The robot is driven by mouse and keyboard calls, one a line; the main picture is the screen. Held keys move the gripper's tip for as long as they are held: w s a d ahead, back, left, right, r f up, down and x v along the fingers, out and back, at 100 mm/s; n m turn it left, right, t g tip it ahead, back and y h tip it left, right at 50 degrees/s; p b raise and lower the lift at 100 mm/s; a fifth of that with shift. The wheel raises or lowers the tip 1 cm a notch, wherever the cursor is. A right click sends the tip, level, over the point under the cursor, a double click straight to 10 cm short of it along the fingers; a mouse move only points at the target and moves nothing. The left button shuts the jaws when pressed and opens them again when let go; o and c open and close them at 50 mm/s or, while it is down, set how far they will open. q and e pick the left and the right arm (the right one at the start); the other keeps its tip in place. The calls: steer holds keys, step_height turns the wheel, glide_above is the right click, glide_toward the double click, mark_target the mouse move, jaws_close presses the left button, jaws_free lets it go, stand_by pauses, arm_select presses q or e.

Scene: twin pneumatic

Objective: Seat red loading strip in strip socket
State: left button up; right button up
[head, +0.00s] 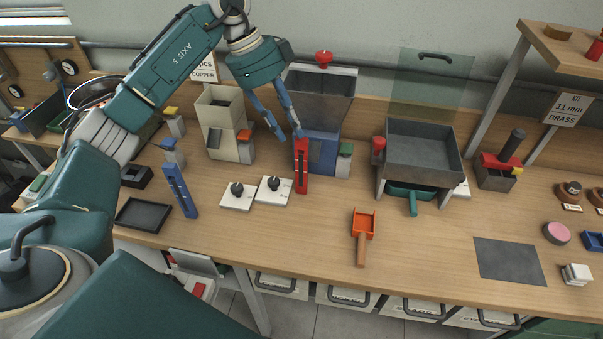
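The red loading strip (302,178) stands roughly upright at the front left of the blue hopper machine (323,152). Its top end is just below my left gripper's fingers. My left gripper (287,134) points down from above, with its two blue fingers apart. One fingertip is at or very near the strip's top; I cannot tell if it touches. Nothing shows clasped between the fingers. I cannot make out the strip socket, nor tell whether the strip's lower end sits in it. My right gripper is not in view.
A blue strip (179,190) leans at the left, near a black tray (143,215). Two white plates with black knobs (274,190) lie left of the red strip. An orange scoop (363,224) and a grey bin (420,145) are to the right.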

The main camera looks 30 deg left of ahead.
arm_select(q)
step_height(320, 180, down, 8)
steer(key=p, duration=0.3)
glide_above(301, 193)
step_height(301, 193, down, 7)
steer(key=shift+w+r, duration=0.15)
steer(key=shift+a, duration=0.1)
jaws_close()
